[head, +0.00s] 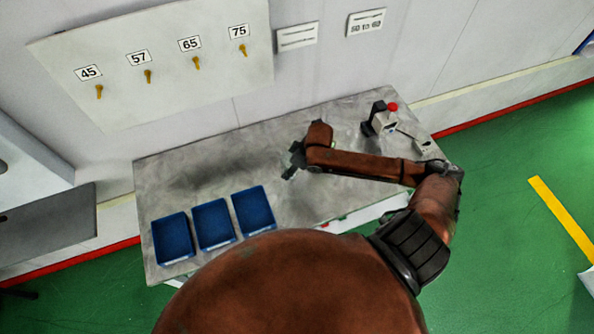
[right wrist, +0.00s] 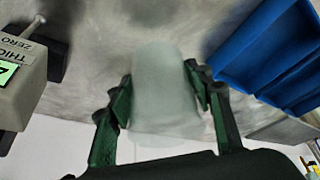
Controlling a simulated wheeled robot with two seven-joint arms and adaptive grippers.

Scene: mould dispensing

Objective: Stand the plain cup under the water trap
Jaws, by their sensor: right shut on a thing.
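My right gripper (head: 290,165) is over the middle of the grey table, its arm coming in from the right. In the right wrist view the gripper (right wrist: 158,92) is shut on a plain, frosted, see-through cup (right wrist: 164,75). The cup sits between the two green and black fingers. I cannot tell whether its base touches the table. In the head view the cup is mostly hidden by the gripper. My left gripper is not in view. I cannot make out a water trap for certain in either view.
Three blue trays (head: 213,223) stand at the table's (head: 345,121) left front. A small gauge (head: 383,122) with a red top stands at the back right. A wall panel (head: 170,40) carries several yellow fittings labelled 45, 57, 65 and 75. The back left of the table is clear.

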